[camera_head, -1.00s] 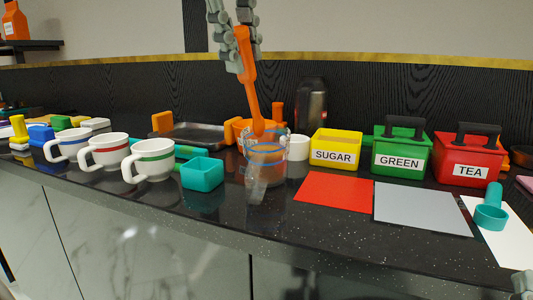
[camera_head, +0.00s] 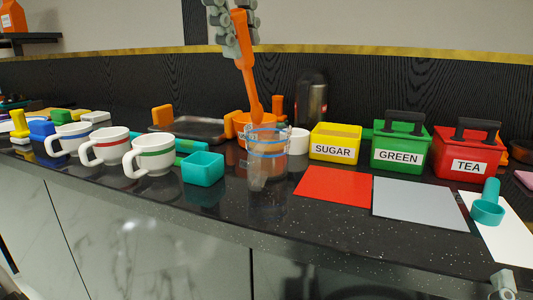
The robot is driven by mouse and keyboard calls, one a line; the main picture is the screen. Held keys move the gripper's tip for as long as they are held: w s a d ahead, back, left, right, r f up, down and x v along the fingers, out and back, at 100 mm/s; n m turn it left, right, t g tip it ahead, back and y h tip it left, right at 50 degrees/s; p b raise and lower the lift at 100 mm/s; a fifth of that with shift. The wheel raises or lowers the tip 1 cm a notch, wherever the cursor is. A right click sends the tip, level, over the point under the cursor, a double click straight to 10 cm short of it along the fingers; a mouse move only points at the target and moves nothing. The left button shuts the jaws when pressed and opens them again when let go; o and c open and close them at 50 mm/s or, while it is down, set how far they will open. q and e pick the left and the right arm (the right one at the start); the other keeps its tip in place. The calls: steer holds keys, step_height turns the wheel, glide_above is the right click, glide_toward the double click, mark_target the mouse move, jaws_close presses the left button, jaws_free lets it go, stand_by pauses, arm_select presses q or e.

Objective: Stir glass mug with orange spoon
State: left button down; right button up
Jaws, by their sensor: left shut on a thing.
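My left gripper (camera_head: 241,42) is at the top, shut on the upper part of the orange spoon (camera_head: 249,82). The spoon points down and leans slightly, its low end at the height of the glass mug's rim. The clear glass mug (camera_head: 257,172), with blue bands, stands upright on the dark counter below. An orange container stands behind the mug, so I cannot tell whether the spoon tip is inside the mug or just above or behind its rim. A small grey part of my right gripper (camera_head: 503,285) shows at the bottom right corner; its jaws are unclear.
White cups (camera_head: 153,157) and a teal box (camera_head: 203,169) stand left of the mug. A white cup (camera_head: 298,142), yellow SUGAR box (camera_head: 335,143), green box (camera_head: 400,147) and red TEA box (camera_head: 468,153) stand right. A red sheet (camera_head: 334,187) and grey sheet (camera_head: 420,205) lie bare.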

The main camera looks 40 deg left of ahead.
arm_select(q)
steer(key=shift+r+p, duration=0.45)
steer(key=shift+r, duration=0.1)
step_height(320, 180, up, 4)
steer(key=p, duration=0.3)
steer(key=shift+p, duration=0.3)
arm_select(e)
step_height(320, 180, up, 4)
steer(key=shift+f, duration=0.1)
